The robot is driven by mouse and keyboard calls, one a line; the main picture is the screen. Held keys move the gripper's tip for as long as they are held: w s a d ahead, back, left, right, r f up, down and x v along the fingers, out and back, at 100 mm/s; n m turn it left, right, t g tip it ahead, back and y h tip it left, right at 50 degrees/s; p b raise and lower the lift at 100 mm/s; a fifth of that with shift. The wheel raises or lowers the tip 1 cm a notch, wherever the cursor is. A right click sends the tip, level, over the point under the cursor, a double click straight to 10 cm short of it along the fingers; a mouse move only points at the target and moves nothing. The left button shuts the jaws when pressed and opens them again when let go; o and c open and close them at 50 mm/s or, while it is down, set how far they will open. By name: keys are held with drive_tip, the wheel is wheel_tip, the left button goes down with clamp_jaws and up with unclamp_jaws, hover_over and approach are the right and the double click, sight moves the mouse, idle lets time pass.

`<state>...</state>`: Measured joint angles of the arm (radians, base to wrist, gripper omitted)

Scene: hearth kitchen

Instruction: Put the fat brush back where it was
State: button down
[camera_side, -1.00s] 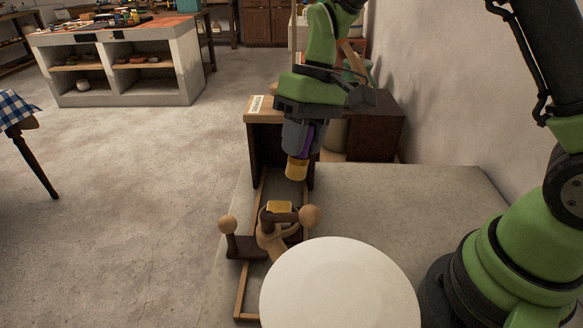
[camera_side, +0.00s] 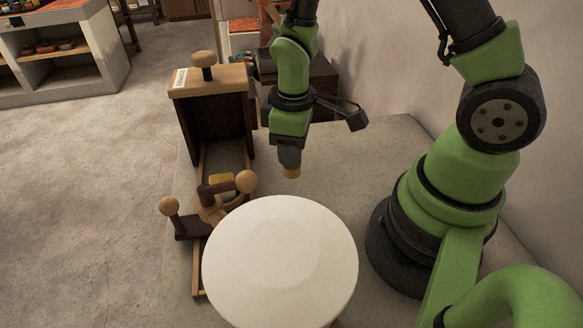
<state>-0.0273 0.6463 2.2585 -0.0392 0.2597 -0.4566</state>
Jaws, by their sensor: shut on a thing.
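My gripper (camera_side: 290,165) points down over the grey slab, to the right of the wooden box and above the back edge of the white disc in the picture. No other brush can be made out.
A dark wooden box (camera_side: 213,128) with a label and a knob stands at the left. A white round disc (camera_side: 280,260) fills the front. The grey slab (camera_side: 370,150) is bare at right.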

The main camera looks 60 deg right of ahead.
drive_tip(key=shift+f, duration=2.25)
drive_tip(key=c, duration=0.9)
unclamp_jaws()
drive_tip(key=shift+f, duration=0.1)
drive_tip(key=shift+o, duration=0.2)
wheel_tip(320, 180, up, 12)
drive_tip(key=shift+r, duration=0.1)
drive_tip(key=s+a+r+m+t+y, duration=0.2)
drive_tip(key=s+r+m+t, duration=0.5)
drive_tip(key=r, duration=0.8)
drive_tip(key=shift+s+m, duration=0.8)
drive_tip(key=shift+s, duration=0.95)
